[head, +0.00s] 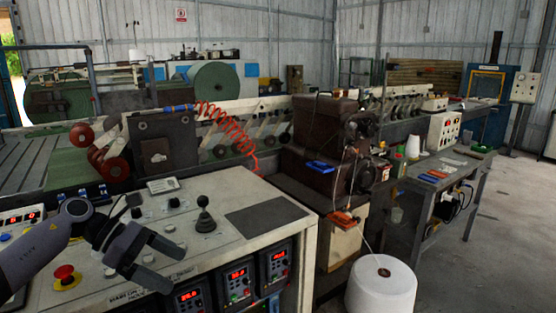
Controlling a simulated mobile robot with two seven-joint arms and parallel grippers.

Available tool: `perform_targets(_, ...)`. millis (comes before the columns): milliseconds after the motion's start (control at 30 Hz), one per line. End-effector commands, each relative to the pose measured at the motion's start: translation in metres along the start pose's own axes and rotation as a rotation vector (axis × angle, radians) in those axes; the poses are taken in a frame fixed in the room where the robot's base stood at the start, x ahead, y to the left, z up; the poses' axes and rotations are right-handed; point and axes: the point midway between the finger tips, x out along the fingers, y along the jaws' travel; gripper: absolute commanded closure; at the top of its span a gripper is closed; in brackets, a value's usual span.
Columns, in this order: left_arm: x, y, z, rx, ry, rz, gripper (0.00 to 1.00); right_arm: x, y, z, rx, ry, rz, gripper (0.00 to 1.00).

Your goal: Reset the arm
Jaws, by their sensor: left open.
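My left arm comes in from the lower left, over the control panel (262,186). My left gripper (178,268) is open with its dark fingers apart and nothing visible between them. It hangs above the front part of the panel, right of a red emergency button (67,277) and lower left of a black joystick (205,216). I cannot tell from this view whether the fingers touch the panel. My right gripper and arm do not show.
Several red-lit controllers (239,284) line the panel's front. A large white thread cone (381,287) stands at the lower right. A brown sewing machine (322,132) and a grey side table (440,181) stand beyond. Open concrete floor (497,235) lies at the right.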

Motion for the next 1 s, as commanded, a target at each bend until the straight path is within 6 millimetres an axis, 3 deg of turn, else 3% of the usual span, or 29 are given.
perform_targets(33,0.028,-0.009,0.003,-0.066,-0.087,-0.018,0.02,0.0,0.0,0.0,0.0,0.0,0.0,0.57)
perform_targets(200,0.088,-0.03,0.022,-0.341,-0.383,-0.052,0.02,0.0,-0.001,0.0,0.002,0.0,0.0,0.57)
perform_targets(367,0.122,-0.048,0.03,-0.678,-0.651,-0.093,0.02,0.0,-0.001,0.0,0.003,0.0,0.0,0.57)
perform_targets(533,0.14,-0.06,0.021,-1.097,-0.915,-0.136,0.02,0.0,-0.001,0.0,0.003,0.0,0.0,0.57)
perform_targets(767,0.152,-0.075,-0.031,-1.735,-1.235,-0.177,0.02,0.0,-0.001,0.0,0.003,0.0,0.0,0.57)
perform_targets(1000,0.164,-0.118,-0.123,-2.446,-1.531,-0.174,0.02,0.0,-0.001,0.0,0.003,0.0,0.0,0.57)
